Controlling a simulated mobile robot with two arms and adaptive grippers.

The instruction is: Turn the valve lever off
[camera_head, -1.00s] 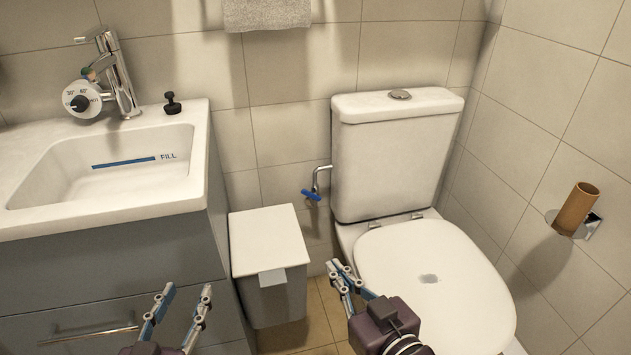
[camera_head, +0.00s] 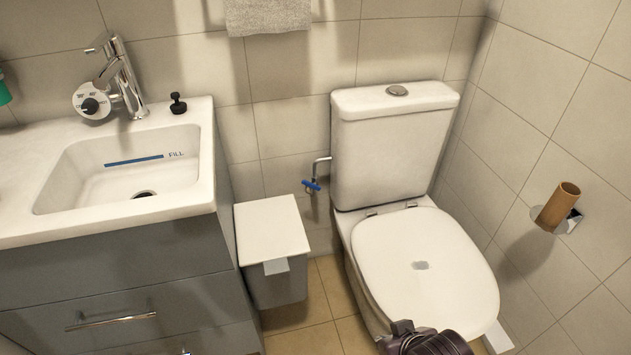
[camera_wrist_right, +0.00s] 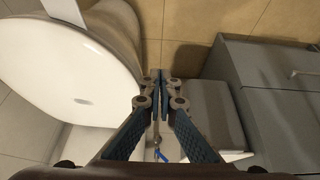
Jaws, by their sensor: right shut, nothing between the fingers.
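The valve (camera_head: 317,172) is a chrome angled pipe at the wall, left of the toilet tank. Its blue lever (camera_head: 311,186) sits at the pipe's lower end, roughly level and tilting slightly down to the right. The blue lever also shows small at the bottom of the right wrist view (camera_wrist_right: 162,156), partly behind the fingers. My right gripper (camera_wrist_right: 161,76) is shut and empty, apart from the lever. In the head view only its dark wrist shows at the bottom edge, over the toilet's front. My left gripper is out of sight in the head view.
The toilet (camera_head: 420,262) with its lid down stands right of the valve. A narrow strip of tiled floor (camera_head: 318,300) is clear between bin and toilet.

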